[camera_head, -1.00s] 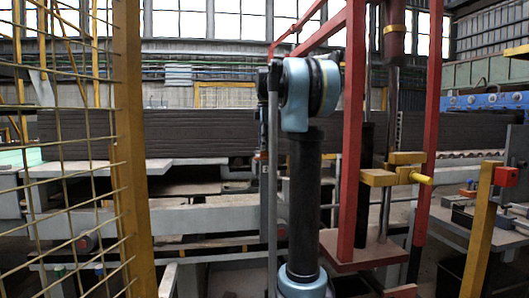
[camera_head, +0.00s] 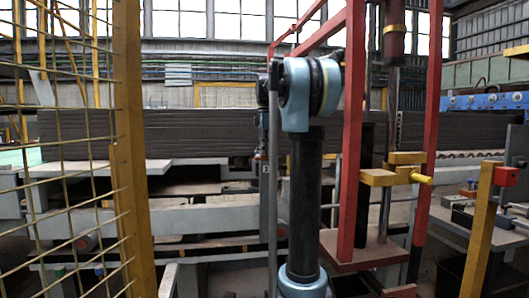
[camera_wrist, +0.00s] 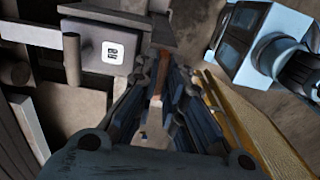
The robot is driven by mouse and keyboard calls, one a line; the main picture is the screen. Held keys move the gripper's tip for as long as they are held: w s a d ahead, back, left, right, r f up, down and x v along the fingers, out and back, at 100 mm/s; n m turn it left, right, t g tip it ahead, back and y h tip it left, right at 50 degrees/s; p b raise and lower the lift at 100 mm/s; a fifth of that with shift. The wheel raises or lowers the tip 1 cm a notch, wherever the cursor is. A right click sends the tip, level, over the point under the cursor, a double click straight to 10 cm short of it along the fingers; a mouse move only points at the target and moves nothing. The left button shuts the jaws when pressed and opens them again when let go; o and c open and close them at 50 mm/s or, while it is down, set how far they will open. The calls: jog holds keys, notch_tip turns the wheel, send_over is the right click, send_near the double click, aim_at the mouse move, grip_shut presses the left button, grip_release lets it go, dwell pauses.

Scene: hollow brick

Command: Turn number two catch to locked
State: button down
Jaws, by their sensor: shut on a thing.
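In the wrist view my gripper (camera_wrist: 160,75) is shut on a narrow rust-brown piece (camera_wrist: 156,112) between its dark fingers. This piece appears to be the catch, but the fingers hide most of it and its turn position cannot be told. Just left of the fingertips is a grey plate (camera_wrist: 90,50) with a white label (camera_wrist: 113,52). The label's dark mark is too small to read. A small pale label (camera_head: 265,168) shows on a grey upright (camera_head: 265,195) just left of my arm.
A red frame (camera_head: 352,130) with a yellow-handled fitting (camera_head: 395,177) stands close right of my arm. A yellow mesh fence (camera_head: 130,150) stands at the left. Dark stacked bricks (camera_head: 150,135) lie behind on grey machinery (camera_head: 205,220). A mustard surface (camera_wrist: 240,115) lies right of my gripper.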

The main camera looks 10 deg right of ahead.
jog(key=shift+w, duration=0.1)
jog(key=m, duration=0.4)
jog(key=shift+r+m, duration=0.1)
jog(key=shift+m, duration=0.3)
jog(key=m, duration=0.4)
jog(key=shift+m, duration=0.3)
jog(key=m, duration=0.4)
jog(key=shift+m, duration=2.2)
jog(key=c, duration=1.7)
grip_release()
